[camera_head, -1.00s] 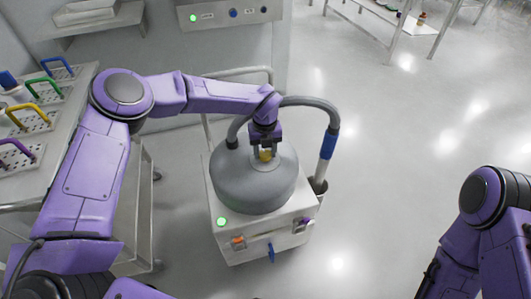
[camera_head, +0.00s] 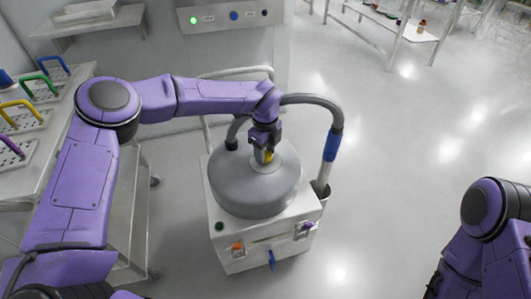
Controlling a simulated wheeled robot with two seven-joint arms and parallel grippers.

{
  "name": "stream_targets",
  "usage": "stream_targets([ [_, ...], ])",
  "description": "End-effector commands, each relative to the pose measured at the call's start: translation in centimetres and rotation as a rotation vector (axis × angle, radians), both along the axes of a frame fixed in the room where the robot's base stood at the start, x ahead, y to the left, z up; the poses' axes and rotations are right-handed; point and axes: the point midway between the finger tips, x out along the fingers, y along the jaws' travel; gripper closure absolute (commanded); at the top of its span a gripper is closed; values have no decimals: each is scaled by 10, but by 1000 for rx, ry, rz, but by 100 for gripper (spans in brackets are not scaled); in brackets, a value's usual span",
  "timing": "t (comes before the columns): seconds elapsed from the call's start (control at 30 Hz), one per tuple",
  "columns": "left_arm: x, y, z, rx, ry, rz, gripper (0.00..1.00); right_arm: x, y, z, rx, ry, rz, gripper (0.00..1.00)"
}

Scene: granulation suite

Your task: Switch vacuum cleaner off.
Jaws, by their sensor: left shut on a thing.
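The vacuum cleaner (camera_head: 240,190) is a white box on which sits a grey domed lid, standing on the floor in the middle of the view. A small yellow knob (camera_head: 267,157) sits on top of the lid. My left gripper (camera_head: 266,152) reaches down from above and is shut on the knob, hiding part of it. The round lamp (camera_head: 219,226) on the vacuum's front is dark green, unlit. My right arm shows at the right edge, and its gripper is not in view.
A grey hose (camera_head: 310,100) with a blue cuff (camera_head: 333,145) arches behind the lid. Perforated trays with coloured handles stand on a bench (camera_head: 75,100) at left. A wall panel (camera_head: 228,17) shows a lit green lamp. The floor at right is clear.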

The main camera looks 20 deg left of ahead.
Motion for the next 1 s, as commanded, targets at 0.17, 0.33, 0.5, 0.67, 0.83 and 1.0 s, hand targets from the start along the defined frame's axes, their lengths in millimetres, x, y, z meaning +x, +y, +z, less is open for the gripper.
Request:
stream_targets([
  [0.17, 1, 0, 1, -1, -5, 33, 84, 0, 0, -2, 0, 0, 0, 43],
  [0.33, 1, 0, 2, -1, -6, 42, 84, 0, 0, -3, 0, 0, 0, 43],
  [0.5, 1, 0, 2, -1, -6, 43, 84, 0, 0, -2, 0, 0, 0, 43],
  [0.67, 1, 0, 2, -2, -6, 42, 41, 0, 0, -2, 0, 0, 0, 43],
  [0.83, 1, 0, 1, -1, -4, 42, 28, 0, 0, -3, 0, 0, 0, 43],
  [1.0, 1, 1, 3, -1, -3, 42, 28, 0, 0, -2, 0, 0, 0, 43],
])
